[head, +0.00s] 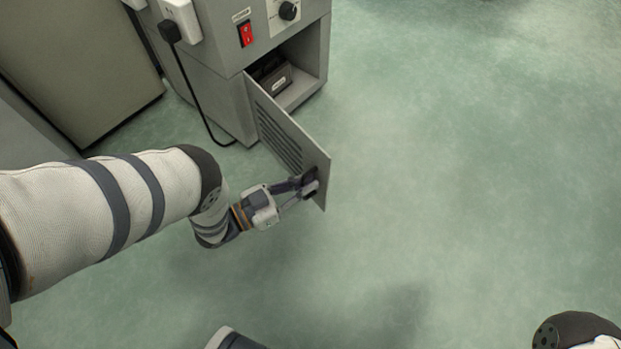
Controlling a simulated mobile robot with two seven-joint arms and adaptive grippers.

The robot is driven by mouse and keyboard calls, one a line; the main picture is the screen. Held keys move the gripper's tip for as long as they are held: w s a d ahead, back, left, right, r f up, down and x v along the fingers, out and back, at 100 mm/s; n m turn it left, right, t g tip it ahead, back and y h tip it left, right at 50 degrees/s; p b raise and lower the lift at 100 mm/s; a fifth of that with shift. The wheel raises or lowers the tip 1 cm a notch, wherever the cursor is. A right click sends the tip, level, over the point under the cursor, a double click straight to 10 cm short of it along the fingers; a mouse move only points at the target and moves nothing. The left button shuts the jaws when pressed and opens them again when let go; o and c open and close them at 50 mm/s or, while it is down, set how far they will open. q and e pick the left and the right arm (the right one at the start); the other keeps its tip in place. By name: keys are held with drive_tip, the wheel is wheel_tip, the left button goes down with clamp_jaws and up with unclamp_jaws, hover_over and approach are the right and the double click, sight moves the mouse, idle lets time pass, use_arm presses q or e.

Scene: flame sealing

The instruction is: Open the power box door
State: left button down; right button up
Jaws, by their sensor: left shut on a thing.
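The power box (222,50) is a grey cabinet at the top, left of centre. Its vented door (289,140) is swung out from the box front, and the lower compartment (295,80) shows open with a dark unit inside. My left gripper (308,186) is at the free edge of the door, shut on what looks like its handle; the fingers partly hide it. My right gripper does not show; only part of my right arm is at the bottom right corner.
A red switch (245,34) and a black knob (288,10) are on the box's upper front. A black plug (170,32) with a hanging cable is on its left side. A large grey cabinet (75,60) stands at the left. The green floor (460,170) is clear to the right.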

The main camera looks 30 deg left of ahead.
use_arm(q)
drive_tip(key=shift+s+a, duration=0.25)
drive_tip(key=c, duration=2)
unclamp_jaws()
drive_tip(key=v, duration=1.2)
drive_tip(key=shift+a, duration=0.15)
drive_tip(key=shift+w, duration=0.1)
